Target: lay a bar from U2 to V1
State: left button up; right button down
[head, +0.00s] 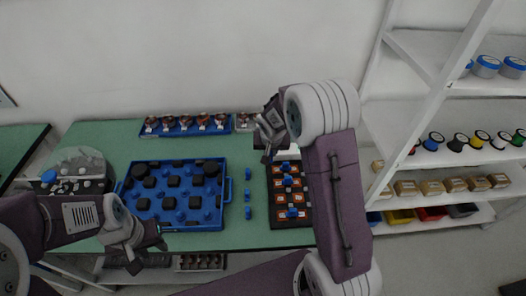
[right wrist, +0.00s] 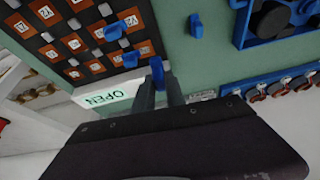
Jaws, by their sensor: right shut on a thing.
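The dark terminal board (head: 274,222) with orange labelled squares lies right of the table's middle; it also shows in the right wrist view (right wrist: 88,12). I cannot read which squares are U2 and V1. Blue bars sit on it, among them one bar (right wrist: 113,30) and another (right wrist: 130,58) near its edge. My right gripper (head: 267,152) is above the board's far left part, shut on a blue bar (right wrist: 157,70). The bar is upright between the fingertips, beside the board's edge in the wrist view. My left gripper (head: 149,256) appears open and empty at the table's front edge.
Loose blue bars (head: 247,193) lie in a column between the board and a blue tray (head: 225,213) of dark parts. A blue rack (head: 186,132) of copper parts stands behind. White shelves (head: 440,157) stand right.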

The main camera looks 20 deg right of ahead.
jog(key=shift+r, duration=0.15)
jog(key=shift+a+r, duration=0.25)
jog(key=shift+r, duration=0.9)
jog(key=s+a+n+y, duration=0.1)
jog(key=s+a+n, duration=0.2)
jog(key=s, duration=0.7)
jog(key=shift+s+a+n, duration=0.25)
jog(key=shift+a+n, duration=0.05)
jog(key=shift+f+n+y, duration=0.1)
jog(key=shift+n+y, duration=0.2)
